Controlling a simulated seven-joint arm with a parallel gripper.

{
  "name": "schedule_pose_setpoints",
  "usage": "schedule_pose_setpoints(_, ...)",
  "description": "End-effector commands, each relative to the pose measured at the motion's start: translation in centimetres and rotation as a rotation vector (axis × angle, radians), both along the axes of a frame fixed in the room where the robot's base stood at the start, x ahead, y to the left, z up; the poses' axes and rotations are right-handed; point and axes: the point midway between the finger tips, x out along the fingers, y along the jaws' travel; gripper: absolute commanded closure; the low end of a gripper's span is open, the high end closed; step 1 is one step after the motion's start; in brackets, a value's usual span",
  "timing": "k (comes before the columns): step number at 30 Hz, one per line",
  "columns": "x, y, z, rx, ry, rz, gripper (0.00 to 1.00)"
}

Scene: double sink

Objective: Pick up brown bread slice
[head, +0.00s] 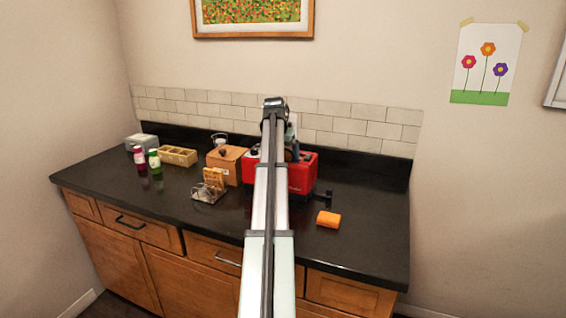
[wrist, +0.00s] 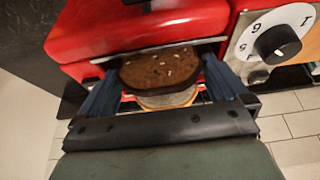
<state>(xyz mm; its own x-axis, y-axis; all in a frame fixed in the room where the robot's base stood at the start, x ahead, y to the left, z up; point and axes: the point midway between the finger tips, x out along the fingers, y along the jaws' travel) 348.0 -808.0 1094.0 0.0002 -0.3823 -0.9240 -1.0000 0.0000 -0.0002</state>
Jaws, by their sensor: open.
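The brown bread slice (wrist: 160,70) is dark with pale seeds on top and stands in a slot of the red toaster (wrist: 150,30) in the wrist view. A paler slice (wrist: 168,101) shows just in front of it, on the gripper's side. My gripper (wrist: 162,88) is open, with one blue finger at each side of the slices. I cannot tell whether the fingers touch them. In the head view the red toaster (head: 303,174) stands on the counter, partly behind my arm. The bread and the fingertips cannot be made out there.
A toast rack with bread (head: 211,186) and a wooden box (head: 225,164) stand left of the toaster. An orange item (head: 328,219) lies at the front right. Two bottles (head: 147,159) and a divided tray (head: 177,155) are farther left. The right of the black counter (head: 375,225) is clear.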

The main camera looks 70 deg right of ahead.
Motion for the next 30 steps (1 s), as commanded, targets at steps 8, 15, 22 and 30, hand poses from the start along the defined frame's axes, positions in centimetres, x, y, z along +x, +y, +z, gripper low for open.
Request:
schedule_pose_setpoints(8,0.0,0.0,0.1,0.0,0.0,0.0,0.15)
schedule_pose_setpoints(15,0.0,0.0,0.1,0.0,0.0,0.0,0.23)
schedule_pose_setpoints(22,0.0,0.0,0.1,0.0,0.0,0.0,0.24)
schedule_pose_setpoints(30,0.0,-0.1,1.7,-0.002,-0.001,0.0,0.24)
